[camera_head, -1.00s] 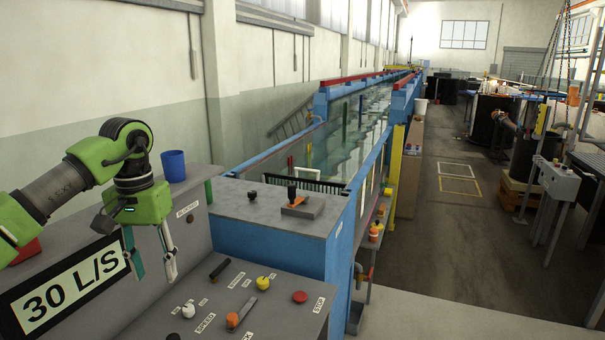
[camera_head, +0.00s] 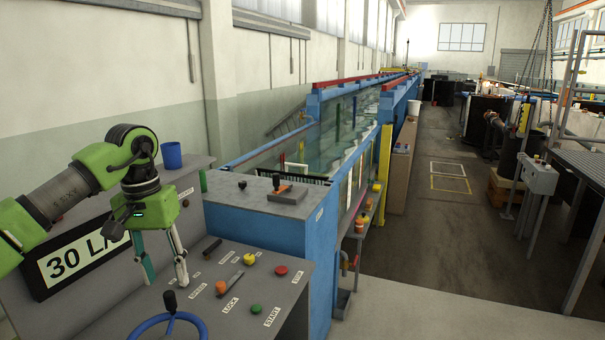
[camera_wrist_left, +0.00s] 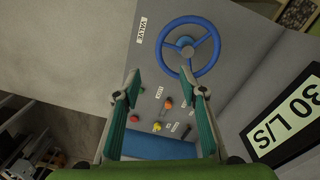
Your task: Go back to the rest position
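My left gripper (camera_head: 167,279) is green with two fingers spread apart and nothing between them. In the head view it hangs over the left part of the grey control desk (camera_head: 255,283), in front of the 30 L/S display (camera_head: 75,262). In the left wrist view the open fingers (camera_wrist_left: 160,92) frame the desk's knobs and buttons, with the blue valve wheel (camera_wrist_left: 188,48) beyond them. The wheel also shows at the bottom of the head view, partly cut off. My right gripper is in neither view.
The desk carries a yellow knob (camera_head: 249,259), a red button (camera_head: 281,271) and a green button (camera_head: 256,309). A blue cup (camera_head: 171,155) stands on the ledge behind. The glass flume (camera_head: 352,120) runs away at centre. The floor (camera_head: 440,235) to its right is open.

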